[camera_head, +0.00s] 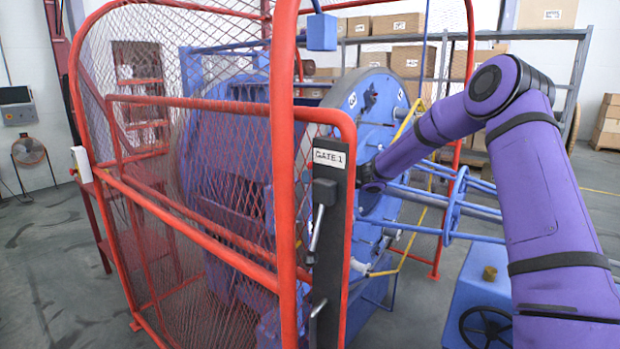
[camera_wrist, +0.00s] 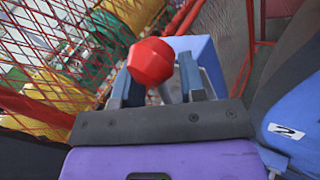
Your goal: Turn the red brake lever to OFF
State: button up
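The red knob of the brake lever (camera_wrist: 151,62) shows in the wrist view, close in front of my gripper (camera_wrist: 160,75). My gripper's two fingers stand well apart, and the knob appears at the gap between them, nearer the left finger. It overlaps the left finger in the picture; whether it touches a finger is unclear. The lever's shaft is mostly hidden behind the knob. In the head view, my purple arm reaches left to the blue strander disc (camera_head: 375,100). There the gripper and the lever are hidden behind the red gate frame.
The red mesh guard with the GATE 1 sign (camera_head: 329,157) and a black latch plate (camera_head: 325,240) stands close left of my wrist. A blue box with a black handwheel (camera_head: 486,327) is at the lower right. Shelves with cardboard boxes (camera_head: 407,60) stand behind.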

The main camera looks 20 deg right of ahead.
grip_shut()
jog(key=shift+r, duration=0.1)
